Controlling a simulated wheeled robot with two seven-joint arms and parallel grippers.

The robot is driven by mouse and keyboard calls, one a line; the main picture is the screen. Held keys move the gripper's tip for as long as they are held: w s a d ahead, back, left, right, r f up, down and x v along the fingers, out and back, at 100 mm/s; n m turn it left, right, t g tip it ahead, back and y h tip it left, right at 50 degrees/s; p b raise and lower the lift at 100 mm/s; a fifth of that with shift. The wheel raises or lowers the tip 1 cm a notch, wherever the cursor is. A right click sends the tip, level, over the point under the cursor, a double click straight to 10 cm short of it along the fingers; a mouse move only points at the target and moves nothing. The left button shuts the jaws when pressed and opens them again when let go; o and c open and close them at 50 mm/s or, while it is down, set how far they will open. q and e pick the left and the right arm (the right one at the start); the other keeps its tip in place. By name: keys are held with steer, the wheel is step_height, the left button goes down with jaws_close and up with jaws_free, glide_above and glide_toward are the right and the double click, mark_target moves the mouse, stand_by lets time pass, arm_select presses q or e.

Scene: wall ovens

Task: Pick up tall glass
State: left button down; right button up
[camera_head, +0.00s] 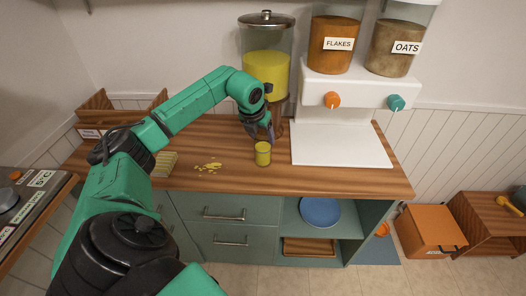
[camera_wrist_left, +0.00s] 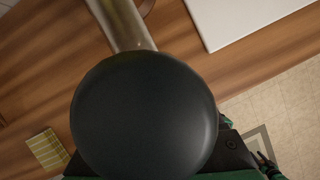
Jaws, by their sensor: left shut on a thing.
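The tall glass (camera_head: 262,154) looks yellowish and upright, at the front of the wooden counter (camera_head: 220,180) near its middle. My left gripper (camera_head: 262,138) comes down from behind it and is shut on it near its rim. In the left wrist view a clear, cylindrical glass (camera_wrist_left: 124,24) shows at the top, partly hidden by a large dark round part of my own arm, which also covers the fingers. I cannot tell whether its base touches the counter. My right gripper is not in view.
A drink dispenser (camera_head: 266,66) with yellow contents stands behind the gripper. To the right is a white cereal dispenser (camera_head: 340,150) with flakes and oats. Yellow bits (camera_head: 208,167) and a striped yellow cloth (camera_head: 165,163) lie left on the counter.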

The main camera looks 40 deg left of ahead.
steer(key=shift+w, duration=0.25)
